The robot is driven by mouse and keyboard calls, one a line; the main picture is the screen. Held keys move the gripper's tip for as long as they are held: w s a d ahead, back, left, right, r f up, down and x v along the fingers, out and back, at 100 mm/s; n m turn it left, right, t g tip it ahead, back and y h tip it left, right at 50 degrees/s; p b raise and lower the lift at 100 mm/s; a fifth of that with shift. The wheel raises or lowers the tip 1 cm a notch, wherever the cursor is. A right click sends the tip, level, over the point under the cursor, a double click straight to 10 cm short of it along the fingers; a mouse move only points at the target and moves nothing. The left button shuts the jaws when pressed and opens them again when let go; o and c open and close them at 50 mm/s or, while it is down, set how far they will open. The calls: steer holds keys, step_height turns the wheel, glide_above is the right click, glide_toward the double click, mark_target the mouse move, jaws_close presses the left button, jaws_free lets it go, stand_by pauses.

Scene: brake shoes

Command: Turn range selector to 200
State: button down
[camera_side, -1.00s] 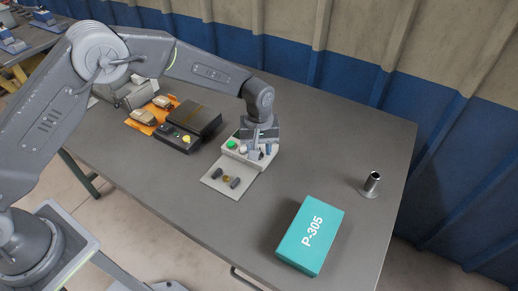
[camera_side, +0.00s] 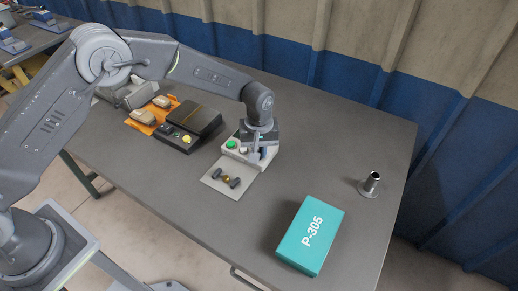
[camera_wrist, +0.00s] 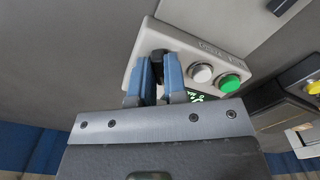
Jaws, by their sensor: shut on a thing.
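The light grey control box (camera_side: 232,153) stands near the middle of the table, with a green button (camera_side: 231,144) on it. In the wrist view the box (camera_wrist: 143,42) shows a white button (camera_wrist: 201,73), the green button (camera_wrist: 229,83) and part of a lit green display (camera_wrist: 196,97). The black range selector knob (camera_wrist: 158,56) sits at the left end of this row. My gripper (camera_wrist: 158,75) has its blue fingers on both sides of the knob and is shut on it. The knob's pointer and scale marks cannot be read.
A flat plate (camera_side: 217,184) with small dark parts lies in front of the box. A black device with a yellow button (camera_side: 187,139) stands to the left. A teal P-305 box (camera_side: 310,236) and a metal tube (camera_side: 372,183) are to the right, with bare table between.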

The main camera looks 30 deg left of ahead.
steer(key=shift+m, duration=0.4)
steer(key=m, duration=0.6)
steer(key=shift+m, duration=0.4)
steer(key=m, duration=0.6)
steer(key=shift+a, duration=0.1)
steer(key=shift+m, duration=0.3)
steer(key=c, duration=1.2)
jaws_free()
steer(key=shift+o, duration=0.2)
step_height(320, 180, up, 14)
